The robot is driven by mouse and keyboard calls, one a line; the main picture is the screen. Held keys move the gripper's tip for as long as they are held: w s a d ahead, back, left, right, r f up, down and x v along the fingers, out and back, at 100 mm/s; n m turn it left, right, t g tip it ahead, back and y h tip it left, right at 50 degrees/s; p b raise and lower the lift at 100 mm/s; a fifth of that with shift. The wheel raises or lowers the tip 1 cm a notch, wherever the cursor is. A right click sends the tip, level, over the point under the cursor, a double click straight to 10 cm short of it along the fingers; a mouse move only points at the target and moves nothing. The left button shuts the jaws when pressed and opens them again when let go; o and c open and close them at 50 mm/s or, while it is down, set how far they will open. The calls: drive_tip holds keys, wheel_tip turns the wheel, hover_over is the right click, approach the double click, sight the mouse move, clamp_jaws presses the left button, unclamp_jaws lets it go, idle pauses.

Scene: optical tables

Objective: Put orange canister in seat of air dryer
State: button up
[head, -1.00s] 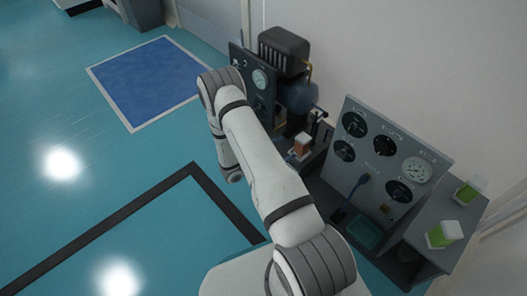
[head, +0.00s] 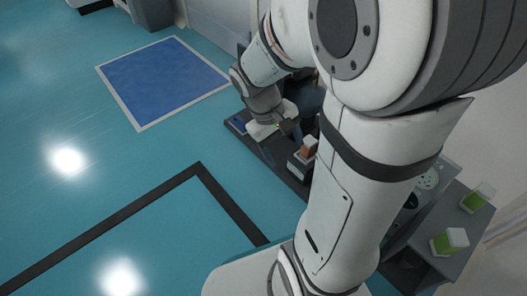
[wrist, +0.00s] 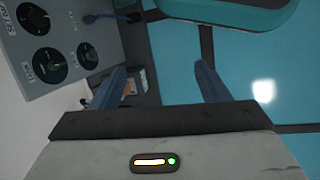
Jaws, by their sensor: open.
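An orange canister (head: 308,147) with a pale top stands on a small dark block on the low dark bench. My gripper (head: 291,128) is over the bench in the head view, to the left of the canister and apart from it. In the wrist view my gripper (wrist: 160,70) has its two blue-grey fingers wide apart with nothing held between them. An orange patch near the left finger may be the canister, but the finger partly hides it. My arm covers most of the equipment in the head view, and I cannot make out the air dryer's seat.
A grey panel with dials (wrist: 45,50) fills the left of the wrist view. A blue floor mat (head: 163,80) lies at upper left. The teal floor on the left is clear.

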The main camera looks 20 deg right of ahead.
drive_tip(key=s+a+r+m+t+y, duration=0.2)
drive_tip(key=s+a+r+t+y, duration=0.1)
drive_tip(key=a, duration=0.3)
drive_tip(key=shift+a+r, duration=0.25)
drive_tip(key=shift+r, duration=0.3)
drive_tip(key=shift+r, duration=0.1)
wheel_tip(320, 180, up, 39)
drive_tip(key=t+p, duration=0.2)
drive_tip(key=p, duration=3.4)
drive_tip(key=shift+d, duration=0.1)
drive_tip(key=shift+c, duration=0.3)
